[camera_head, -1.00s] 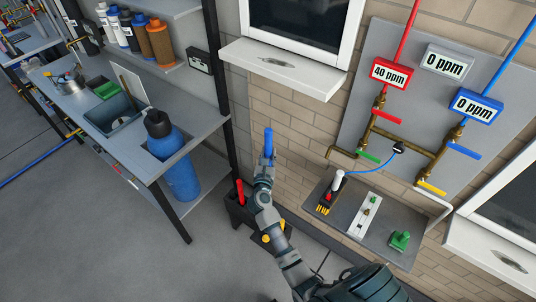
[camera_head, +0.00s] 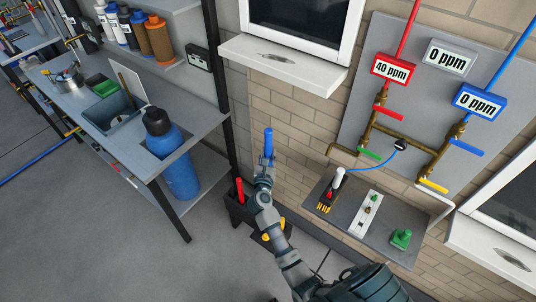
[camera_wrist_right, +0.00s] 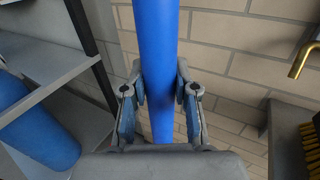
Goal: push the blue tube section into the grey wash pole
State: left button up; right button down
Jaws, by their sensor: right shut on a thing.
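My right gripper (camera_head: 265,163) is shut on a blue tube section (camera_head: 268,140) and holds it upright, in front of the brick wall. In the right wrist view, the blue tube (camera_wrist_right: 159,40) runs between both fingers of the right gripper (camera_wrist_right: 161,85), which touch its sides. The tube's top end shows in the head view; its lower end is hidden by the gripper. I cannot make out a grey wash pole in either view. My left gripper is out of view.
A workbench (camera_head: 195,130) with a large blue bottle (camera_head: 178,165) stands to the left. A dark bin (camera_head: 234,212) with a red handle is below the gripper. To the right, a wall shelf (camera_head: 385,235) holds fittings, under a pipe panel (camera_head: 425,65) with valves.

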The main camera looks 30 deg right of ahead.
jog(key=c, duration=0.8)
grip_release()
jog(key=v, duration=1.2)
